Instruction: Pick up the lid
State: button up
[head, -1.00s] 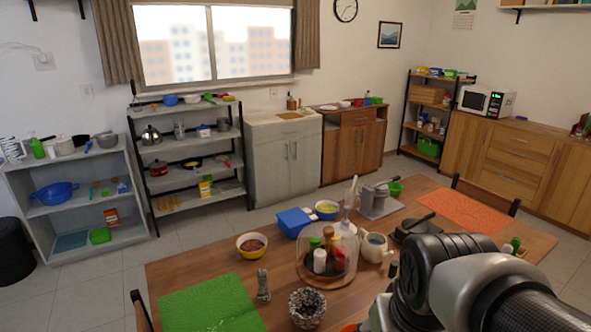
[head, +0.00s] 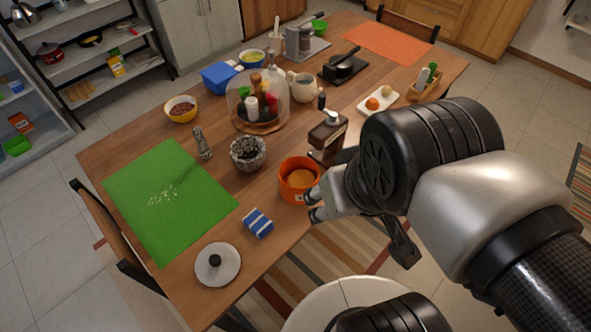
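A round grey lid (head: 232,257) with a black knob lies flat on the front left part of the wooden table, near its edge. A clear glass dome (head: 240,92) covers several spice dispensers on a round wooden base farther back. My gripper (head: 312,205) is right of the lid and well apart from it, beside an orange pot (head: 291,190) at the table's front edge. Its fingertips look spread with nothing between them. Part of the gripper is hidden by its own wrist.
A blue-and-white box (head: 258,223) stands between the lid and the orange pot. A green mat (head: 165,205) lies left, behind the lid. A chair (head: 120,250) borders the left.

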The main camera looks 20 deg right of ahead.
aim_at(217, 264)
jog(key=u, duration=1.25)
jog(key=l+z, duration=0.1)
jog(key=z, duration=1.15)
jog(key=j+u, duration=0.1)
jog(key=u, duration=0.25)
jog(key=j+u, duration=0.15)
jog(key=u, duration=0.15)
jog(key=j+u, duration=0.15)
jog(key=u, duration=0.2)
jog(key=k, duration=0.05)
